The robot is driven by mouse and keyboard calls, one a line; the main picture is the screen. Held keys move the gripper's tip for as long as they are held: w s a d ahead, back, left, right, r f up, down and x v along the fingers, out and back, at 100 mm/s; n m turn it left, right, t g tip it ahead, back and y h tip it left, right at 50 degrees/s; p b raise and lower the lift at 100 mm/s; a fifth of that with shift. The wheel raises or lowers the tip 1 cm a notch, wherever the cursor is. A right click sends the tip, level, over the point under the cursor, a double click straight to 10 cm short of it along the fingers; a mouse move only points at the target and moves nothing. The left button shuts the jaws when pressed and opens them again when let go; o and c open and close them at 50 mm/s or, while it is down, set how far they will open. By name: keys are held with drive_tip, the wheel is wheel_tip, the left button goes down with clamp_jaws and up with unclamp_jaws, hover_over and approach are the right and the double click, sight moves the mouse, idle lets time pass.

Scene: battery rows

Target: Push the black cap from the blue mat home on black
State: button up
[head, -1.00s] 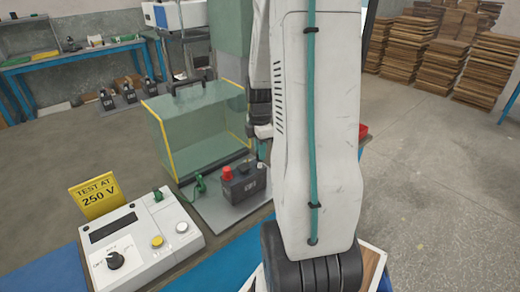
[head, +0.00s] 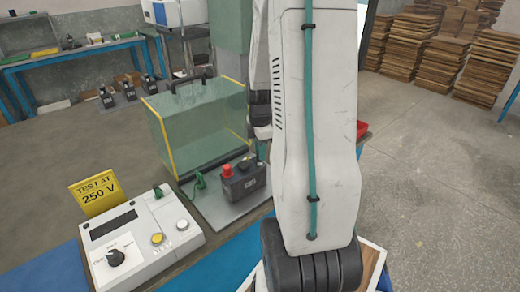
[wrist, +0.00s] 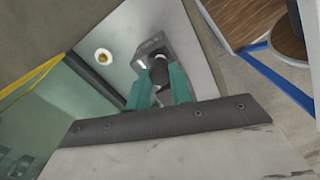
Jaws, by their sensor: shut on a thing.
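My gripper (wrist: 160,88) has teal fingers shut on the black cap (wrist: 160,70) in the wrist view. The cap is at the dark box (wrist: 153,45); I cannot tell whether it touches the terminal or how far it sits on it. In the head view the dark box (head: 250,185) stands on a grey plate (head: 208,208), with a red cap (head: 227,171) upright on its left end. My gripper's teal fingers (head: 262,151) show partly above its right end; my arm hides the rest. A blue mat (head: 225,262) lies in front.
A clear cover with yellow edges (head: 200,125) stands behind the box. A green clip (head: 199,184) is beside it. A white tester (head: 140,240) with a yellow "TEST AT 250 V" sign (head: 96,193) is at left. Stacked boards (head: 440,50) stand far back right.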

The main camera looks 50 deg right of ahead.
drive_tip(key=shift+f, duration=0.8)
idle(1.0)
drive_tip(key=o, duration=1.5)
drive_tip(key=shift+r, duration=0.1)
drive_tip(key=shift+r, duration=3.4)
